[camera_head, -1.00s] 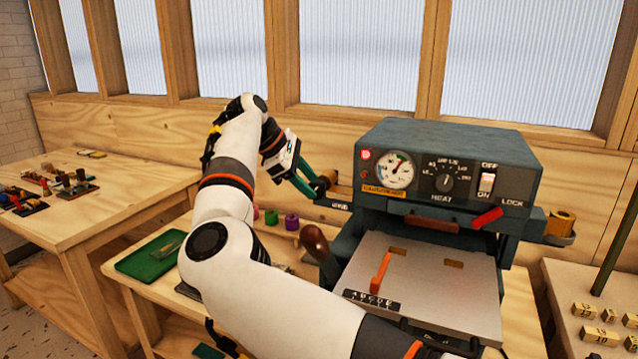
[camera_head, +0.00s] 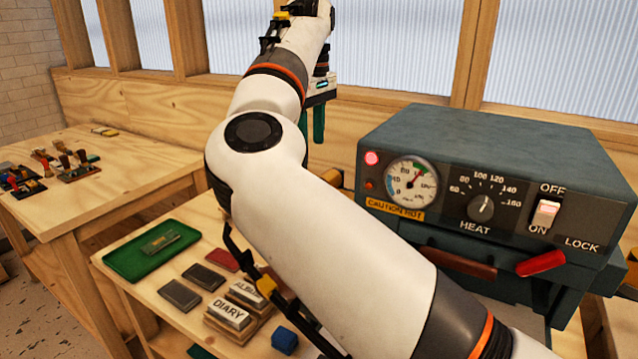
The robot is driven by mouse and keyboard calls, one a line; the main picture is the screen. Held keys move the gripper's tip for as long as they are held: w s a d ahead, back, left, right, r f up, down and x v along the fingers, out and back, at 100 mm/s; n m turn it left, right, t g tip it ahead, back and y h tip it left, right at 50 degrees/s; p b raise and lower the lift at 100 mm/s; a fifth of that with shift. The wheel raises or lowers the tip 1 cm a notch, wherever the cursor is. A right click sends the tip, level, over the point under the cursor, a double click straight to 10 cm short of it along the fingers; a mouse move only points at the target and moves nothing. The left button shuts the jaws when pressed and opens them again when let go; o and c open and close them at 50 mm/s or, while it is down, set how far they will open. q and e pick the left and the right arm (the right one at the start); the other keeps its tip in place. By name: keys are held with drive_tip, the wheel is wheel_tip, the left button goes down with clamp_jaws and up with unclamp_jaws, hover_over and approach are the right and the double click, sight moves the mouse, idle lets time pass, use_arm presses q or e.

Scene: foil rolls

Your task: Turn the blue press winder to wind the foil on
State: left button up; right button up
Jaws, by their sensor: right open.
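The blue press (camera_head: 560,140) stands at the right, with a gauge, a heat knob and a red lock lever (camera_head: 541,263) on its front. At its left side a small piece of the gold foil roll (camera_head: 333,178) shows beside my right arm; the winder there is mostly hidden by the arm. My right gripper (camera_head: 311,124) is open and empty, its green fingers pointing down, above and left of the roll and apart from it. My left gripper is not in view.
A green tray (camera_head: 118,262), dark blocks (camera_head: 180,296), a "DIARY" block (camera_head: 229,314) and a blue cube (camera_head: 285,340) lie on the bench below my arm. A side table (camera_head: 130,170) with several stamps stands at the left. The air around the gripper is clear.

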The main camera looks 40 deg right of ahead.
drive_tip(key=f, duration=0.2)
drive_tip(key=a+f+b, duration=0.1)
drive_tip(key=f, duration=0.1)
drive_tip(key=shift+s+a+f, duration=0.15)
drive_tip(key=shift+s+f, duration=0.05)
drive_tip(key=shift+f, duration=0.15)
drive_tip(key=f, duration=0.4)
drive_tip(key=shift+w+d+f, duration=0.15)
drive_tip(key=shift+d+f, duration=0.15)
drive_tip(key=shift+d, duration=0.05)
drive_tip(key=shift+a+f, duration=0.1)
drive_tip(key=shift+f, duration=0.55)
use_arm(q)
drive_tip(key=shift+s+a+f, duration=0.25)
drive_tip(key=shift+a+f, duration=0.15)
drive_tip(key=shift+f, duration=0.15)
use_arm(e)
drive_tip(key=shift+f, duration=0.3)
